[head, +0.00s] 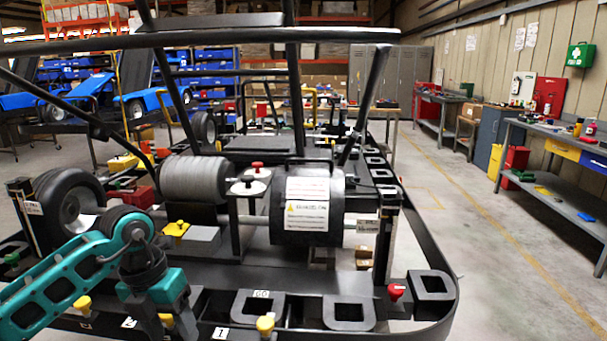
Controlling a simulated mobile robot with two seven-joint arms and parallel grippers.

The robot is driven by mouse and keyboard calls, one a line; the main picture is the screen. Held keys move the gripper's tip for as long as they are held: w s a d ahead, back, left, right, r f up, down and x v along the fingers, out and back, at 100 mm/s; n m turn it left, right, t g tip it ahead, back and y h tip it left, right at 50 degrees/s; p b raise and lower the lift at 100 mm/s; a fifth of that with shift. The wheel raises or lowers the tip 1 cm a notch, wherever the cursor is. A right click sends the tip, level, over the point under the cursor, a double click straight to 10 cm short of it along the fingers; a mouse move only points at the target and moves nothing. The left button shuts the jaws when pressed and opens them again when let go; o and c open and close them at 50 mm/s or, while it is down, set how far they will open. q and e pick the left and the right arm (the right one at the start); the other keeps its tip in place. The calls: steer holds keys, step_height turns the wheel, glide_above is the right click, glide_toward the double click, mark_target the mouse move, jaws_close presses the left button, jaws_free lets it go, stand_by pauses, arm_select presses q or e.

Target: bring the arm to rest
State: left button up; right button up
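My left arm, teal and black, comes in from the left edge in the head view. Its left gripper (170,328) points down over the front left of the kart frame. Its dark fingers look apart, with a yellow knob (166,320) showing between or behind them; I cannot tell if they touch it. The fingertips run to the bottom edge of the picture. My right arm and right gripper are not in view.
The kart (285,270) fills the middle, with a black cylinder (305,212), a wheel (70,203), a roll bar (210,38) and a red knob (396,291). A workbench (560,145) stands at the right. The floor (490,250) between is clear.

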arm_select(q)
steer(key=s+d+f+g+h, duration=0.1)
steer(key=s+d+h, duration=0.1)
steer(key=d+h, duration=0.35)
steer(key=s+d+f+h, duration=0.2)
steer(key=d+h, duration=0.1)
steer(key=d, duration=0.6)
steer(key=s+d+r+n+t+h, duration=0.2)
steer(key=d+r+n+t+h, duration=0.3)
steer(key=h, duration=0.3)
steer(key=w+a+f+n+t+y, duration=0.1)
steer(key=a+f+n+t+y, duration=0.3)
steer(key=n+t, duration=0.45)
steer(key=w+a+f+n+t+y, duration=0.1)
steer(key=a+f+n+t+y, duration=0.3)
steer(key=n, duration=0.8)
steer(key=s+a+f+n+g+y, duration=0.2)
steer(key=s+a+f+n+y, duration=0.1)
steer(key=s+f, duration=0.3)
steer(key=s+a+f+n+g+y, duration=0.3)
steer(key=s+a+f+n+y, duration=0.1)
steer(key=f, duration=0.5)
steer(key=shift+s+a+n+y, duration=0.15)
steer(key=shift+s+n+y, duration=0.6)
steer(key=shift+n, duration=0.5)
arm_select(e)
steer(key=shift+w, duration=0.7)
